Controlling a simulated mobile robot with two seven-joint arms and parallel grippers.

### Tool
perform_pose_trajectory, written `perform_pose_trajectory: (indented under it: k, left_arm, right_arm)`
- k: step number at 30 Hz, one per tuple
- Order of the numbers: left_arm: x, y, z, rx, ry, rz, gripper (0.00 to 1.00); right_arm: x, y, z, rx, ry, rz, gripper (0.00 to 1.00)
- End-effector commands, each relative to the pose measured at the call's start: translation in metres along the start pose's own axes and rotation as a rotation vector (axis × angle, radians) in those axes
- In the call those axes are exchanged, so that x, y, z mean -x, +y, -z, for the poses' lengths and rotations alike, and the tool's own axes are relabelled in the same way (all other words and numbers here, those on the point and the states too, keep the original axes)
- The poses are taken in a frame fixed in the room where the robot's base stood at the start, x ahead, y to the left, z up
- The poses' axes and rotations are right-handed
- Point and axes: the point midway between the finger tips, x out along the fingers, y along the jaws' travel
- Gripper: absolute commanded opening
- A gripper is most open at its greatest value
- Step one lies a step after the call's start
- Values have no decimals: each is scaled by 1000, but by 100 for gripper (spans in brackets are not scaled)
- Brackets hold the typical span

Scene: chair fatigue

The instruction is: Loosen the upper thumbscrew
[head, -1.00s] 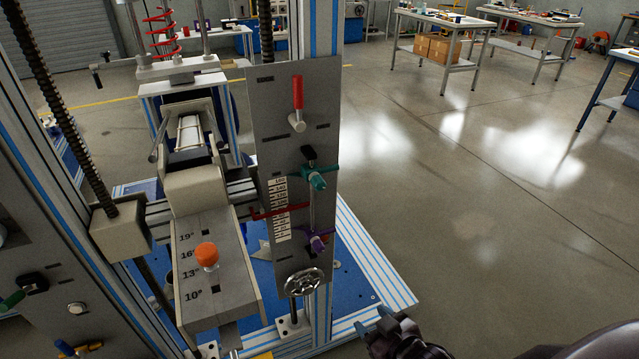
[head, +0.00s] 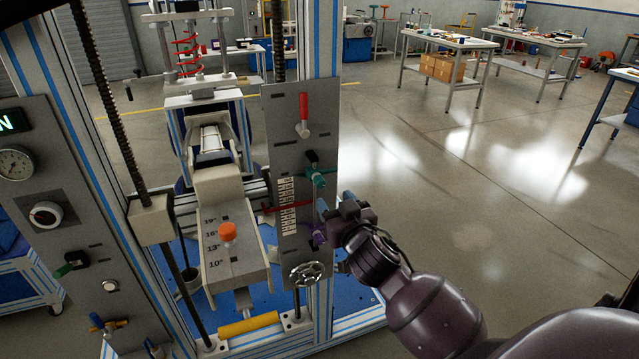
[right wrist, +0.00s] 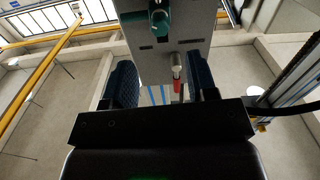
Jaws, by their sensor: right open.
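The upper thumbscrew is teal (head: 317,178) and sits on a vertical rod at the right side of the grey upright panel (head: 292,110). The lower thumbscrew is purple (head: 319,238), partly hidden by my right gripper. My right gripper (head: 335,202) is open and empty, just right of the rod, slightly below the teal thumbscrew. In the right wrist view the teal thumbscrew (right wrist: 160,20) shows at the top, beyond the two dark open fingers (right wrist: 161,85). It is apart from them. My left gripper is out of view.
A red-handled lever (head: 304,115) is above the thumbscrews, and a red pointer (head: 288,205) crosses the scale. A handwheel (head: 307,273) is below. An orange knob (head: 228,231) stands on the grey beam. Open floor (head: 470,230) lies to the right.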

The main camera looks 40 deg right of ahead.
Motion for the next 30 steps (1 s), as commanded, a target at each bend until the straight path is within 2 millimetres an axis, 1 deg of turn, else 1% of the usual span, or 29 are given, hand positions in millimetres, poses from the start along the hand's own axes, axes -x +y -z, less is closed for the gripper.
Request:
perform_pose_trajectory:
  k: [1, 3, 9, 15, 21, 28, 29, 30]
  left_arm:
    - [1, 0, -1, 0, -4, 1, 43]
    - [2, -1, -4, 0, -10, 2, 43]
    - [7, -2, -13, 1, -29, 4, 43]
    - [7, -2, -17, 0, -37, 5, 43]
    - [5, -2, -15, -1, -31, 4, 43]
    - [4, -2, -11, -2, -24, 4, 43]
    - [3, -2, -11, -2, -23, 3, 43]
    - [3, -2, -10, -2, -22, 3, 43]
  right_arm:
    - [-10, 0, 1, 2, 2, 0, 53]
    - [-22, 0, 0, 2, 1, 1, 53]
    - [-56, 0, 0, 3, 0, 1, 53]
    - [-78, 0, 0, 2, -1, 1, 53]
    - [-86, 0, 0, 1, -1, 1, 53]
    - [-86, 0, 0, 1, -1, 1, 53]
    - [-86, 0, 0, 1, -1, 1, 51]
    - [-86, 0, 0, 1, -1, 1, 45]
